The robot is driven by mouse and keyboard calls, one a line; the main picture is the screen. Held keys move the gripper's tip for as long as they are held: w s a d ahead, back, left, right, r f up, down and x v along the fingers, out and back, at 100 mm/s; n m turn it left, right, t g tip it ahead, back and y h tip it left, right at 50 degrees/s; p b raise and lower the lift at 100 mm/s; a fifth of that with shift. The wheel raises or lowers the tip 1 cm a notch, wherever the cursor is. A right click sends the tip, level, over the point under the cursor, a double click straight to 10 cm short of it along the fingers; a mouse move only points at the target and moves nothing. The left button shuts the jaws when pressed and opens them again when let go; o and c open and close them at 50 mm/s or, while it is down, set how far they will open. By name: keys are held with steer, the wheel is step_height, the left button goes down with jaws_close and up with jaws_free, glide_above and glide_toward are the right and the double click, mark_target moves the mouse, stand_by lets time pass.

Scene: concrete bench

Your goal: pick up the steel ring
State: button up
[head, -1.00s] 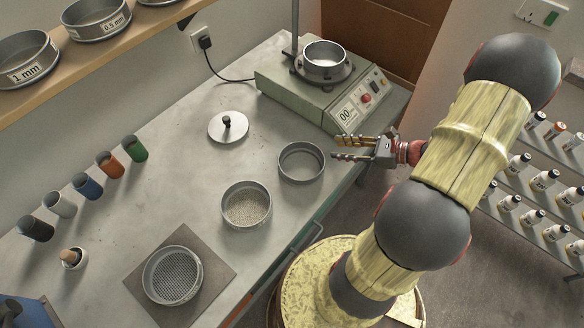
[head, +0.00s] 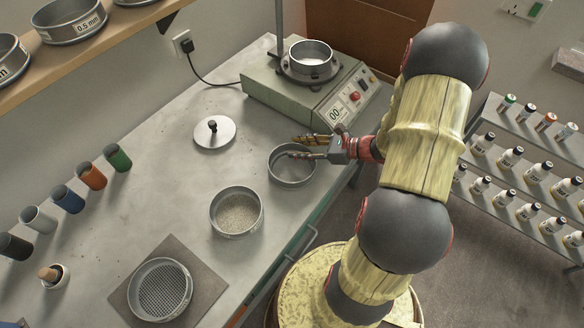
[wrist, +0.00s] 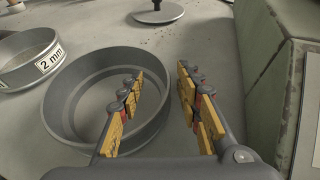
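The steel ring (head: 272,168) is an empty, low grey cylinder standing on the bench near its front edge, just in front of the green machine. My gripper (head: 294,146) is open and empty, reaching over the ring's far right part. In the wrist view the ring (wrist: 62,101) fills the left and middle. My gripper (wrist: 158,70) has its left finger over the ring's inside and its right finger outside, with the right rim between them in the picture. I cannot tell how far the fingertips are above the rim. The fingers hide part of the ring.
The green machine (head: 290,95) stands close behind, and its side is near my right finger in the wrist view. A sieve with sand (head: 212,214) is left of the ring. A lid with a knob (head: 228,138) lies behind. Another sieve (head: 134,299) sits on a grey mat (head: 205,275).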

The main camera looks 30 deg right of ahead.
steer(key=shift+w, duration=0.1)
steer(key=shift+c, duration=1.3)
jaws_close()
